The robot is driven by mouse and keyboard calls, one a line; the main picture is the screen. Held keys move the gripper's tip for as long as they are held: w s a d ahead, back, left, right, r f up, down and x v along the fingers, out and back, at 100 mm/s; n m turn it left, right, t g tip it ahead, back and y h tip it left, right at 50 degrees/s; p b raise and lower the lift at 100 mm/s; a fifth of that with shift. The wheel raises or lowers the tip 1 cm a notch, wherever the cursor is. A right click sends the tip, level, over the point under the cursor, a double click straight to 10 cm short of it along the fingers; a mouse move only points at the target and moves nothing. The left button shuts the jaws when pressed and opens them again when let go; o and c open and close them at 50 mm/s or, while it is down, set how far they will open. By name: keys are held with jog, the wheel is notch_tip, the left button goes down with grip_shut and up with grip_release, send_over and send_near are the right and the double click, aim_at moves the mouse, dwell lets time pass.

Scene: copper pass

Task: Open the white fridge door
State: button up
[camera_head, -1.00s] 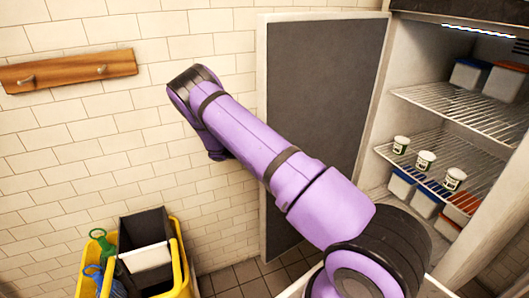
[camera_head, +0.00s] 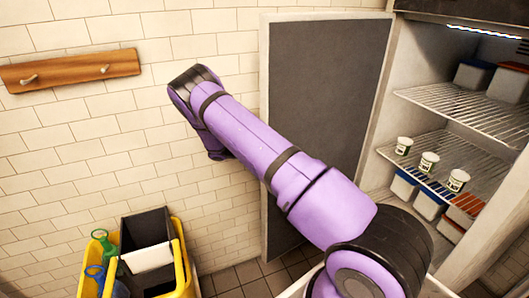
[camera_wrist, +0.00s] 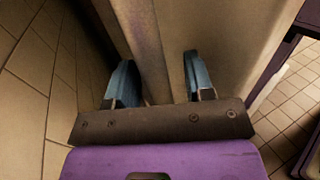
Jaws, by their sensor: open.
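The white fridge door (camera_head: 264,140) stands wide open in the head view, its grey inner panel (camera_head: 325,85) facing me. The fridge (camera_head: 400,60) is open to its right, with its wire shelves showing. My purple arm crosses in front of the door's lower part. In the wrist view my gripper (camera_wrist: 159,62) is open, with a blue finger on each side of a pale upright strip and edge, which looks like part of the door (camera_wrist: 215,35). I cannot tell whether the fingers touch it. The gripper is hidden in the head view.
Inside the fridge are several small white tubs (camera_head: 429,162) and lidded boxes (camera_head: 472,74). A yellow mop bucket (camera_head: 181,262) stands on the floor at lower left. A wooden peg rail (camera_head: 70,70) hangs on the tiled wall.

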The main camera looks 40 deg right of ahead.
jog(key=v, duration=1)
jog(key=shift+w+a, duration=0.2)
jog(key=shift+a, duration=0.05)
jog(key=shift+s, duration=0.1)
